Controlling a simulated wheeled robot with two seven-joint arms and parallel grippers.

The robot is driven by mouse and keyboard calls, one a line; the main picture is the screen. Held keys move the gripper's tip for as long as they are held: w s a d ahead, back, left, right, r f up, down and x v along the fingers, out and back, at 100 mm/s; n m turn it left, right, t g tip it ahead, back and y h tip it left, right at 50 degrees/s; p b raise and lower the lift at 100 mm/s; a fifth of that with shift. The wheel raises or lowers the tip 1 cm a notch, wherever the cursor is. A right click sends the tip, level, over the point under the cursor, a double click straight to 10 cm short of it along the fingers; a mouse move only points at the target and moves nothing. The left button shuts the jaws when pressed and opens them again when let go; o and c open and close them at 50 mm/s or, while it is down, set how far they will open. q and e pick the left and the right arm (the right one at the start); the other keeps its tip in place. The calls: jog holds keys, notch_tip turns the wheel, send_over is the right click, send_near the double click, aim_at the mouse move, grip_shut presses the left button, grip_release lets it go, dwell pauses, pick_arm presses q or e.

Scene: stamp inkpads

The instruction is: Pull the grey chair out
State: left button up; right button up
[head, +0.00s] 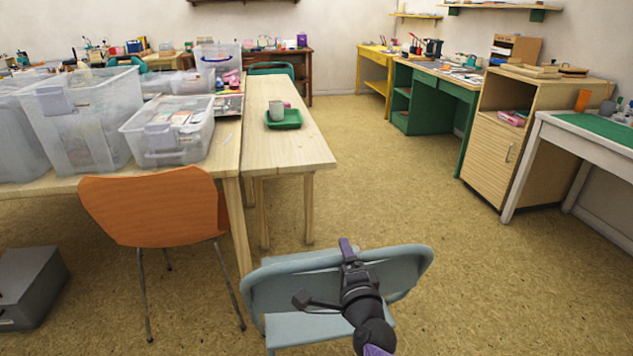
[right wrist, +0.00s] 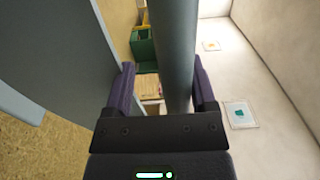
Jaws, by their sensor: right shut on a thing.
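The grey chair (head: 405,262) stands at the bottom middle of the head view, on the floor in front of the narrow wooden table's near end. Its seat (head: 300,328) shows below the backrest, partly behind my right arm. My right gripper (head: 347,247) is at the top of the backrest, near its middle. In the right wrist view, a grey bar of the chair (right wrist: 174,45) passes between the two purple fingers of my right gripper (right wrist: 163,85), which is shut on it. The chair's legs are mostly hidden. My left gripper is not in view.
An orange chair (head: 155,208) stands to the left at the wooden table (head: 228,165) with clear bins. A grey box (head: 35,280) sits on the floor at far left. The floor (head: 500,270) to the right is free, up to the cabinet (head: 490,160) and white table (head: 540,140).

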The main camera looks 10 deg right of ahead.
jog(key=o, duration=0.3)
jog(key=shift+w+d+f, duration=0.1)
jog(key=shift+w+f, duration=0.45)
jog(key=shift+f, duration=0.25)
jog(key=shift+o, duration=0.2)
jog(key=shift+w+a, duration=0.15)
jog(key=shift+a, duration=0.25)
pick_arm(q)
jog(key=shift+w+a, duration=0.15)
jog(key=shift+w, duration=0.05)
pick_arm(e)
jog(key=shift+w, duration=0.1)
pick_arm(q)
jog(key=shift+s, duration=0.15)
pick_arm(e)
jog(key=shift+r, duration=0.2)
pick_arm(q)
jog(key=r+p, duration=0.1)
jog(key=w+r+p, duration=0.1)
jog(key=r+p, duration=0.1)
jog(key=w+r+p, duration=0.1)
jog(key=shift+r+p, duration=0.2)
jog(key=shift+p, duration=0.2)
pick_arm(e)
jog(key=s, duration=1.2)
jog(key=shift+d, duration=0.35)
